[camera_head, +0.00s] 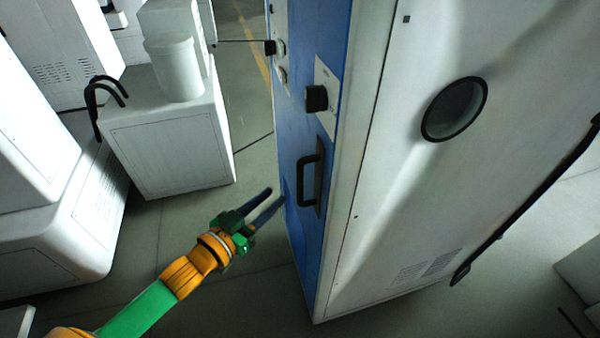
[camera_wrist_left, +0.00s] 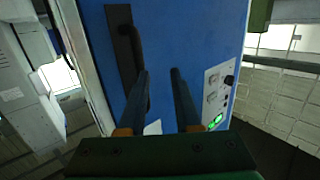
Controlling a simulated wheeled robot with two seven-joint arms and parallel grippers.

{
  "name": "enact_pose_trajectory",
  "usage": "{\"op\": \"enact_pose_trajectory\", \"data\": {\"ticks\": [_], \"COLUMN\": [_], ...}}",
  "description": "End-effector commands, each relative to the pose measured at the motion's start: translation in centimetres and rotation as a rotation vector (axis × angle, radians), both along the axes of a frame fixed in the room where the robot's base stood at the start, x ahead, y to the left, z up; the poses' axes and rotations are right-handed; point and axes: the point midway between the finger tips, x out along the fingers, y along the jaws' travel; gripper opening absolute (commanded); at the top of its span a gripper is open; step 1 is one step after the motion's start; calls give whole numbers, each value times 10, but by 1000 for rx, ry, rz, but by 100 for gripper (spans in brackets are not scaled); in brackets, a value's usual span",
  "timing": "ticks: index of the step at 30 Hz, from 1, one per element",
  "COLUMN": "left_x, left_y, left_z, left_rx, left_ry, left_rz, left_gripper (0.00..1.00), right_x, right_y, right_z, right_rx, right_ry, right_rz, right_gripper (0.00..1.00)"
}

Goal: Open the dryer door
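The blue dryer door (camera_head: 300,135) is on the narrow front of a tall white cabinet and looks shut. Its black bar handle (camera_head: 302,182) stands upright at mid-height. My left gripper (camera_head: 276,198) is just left of and a little below the handle, fingers pointing toward the door. In the left wrist view the two dark fingers (camera_wrist_left: 160,75) are apart, with only the blue door (camera_wrist_left: 205,40) showing between them. The handle (camera_wrist_left: 137,60) lies beyond and partly behind the left finger there. I cannot tell whether they touch. My right gripper is not in view.
A black latch or knob (camera_head: 316,98) sits above the handle. A control panel (camera_wrist_left: 216,95) with a lit green button is on the blue front. A white cabinet (camera_head: 170,140) carrying a bucket (camera_head: 174,70) stands left. Grey floor (camera_head: 190,225) between is clear.

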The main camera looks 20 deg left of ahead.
Motion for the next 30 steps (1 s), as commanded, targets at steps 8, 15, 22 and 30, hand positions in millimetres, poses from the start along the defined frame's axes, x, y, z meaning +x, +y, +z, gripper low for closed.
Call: {"op": "enact_pose_trajectory", "data": {"ticks": [8,15,22,30], "left_x": [7,41,56,57], "left_y": [-30,-44,-50,-51], "left_z": [48,47,45,44], "left_rx": [-40,-39,-37,-37], "left_ry": [-95,-92,-90,-89], "left_rz": [-83,-82,-82,-82], "left_gripper": [32,32,32,27], "right_x": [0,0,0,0], "right_y": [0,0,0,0], "right_z": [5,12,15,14], "right_rx": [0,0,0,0], "right_ry": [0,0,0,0], "right_rz": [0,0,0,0], "right_gripper": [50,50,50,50]}}
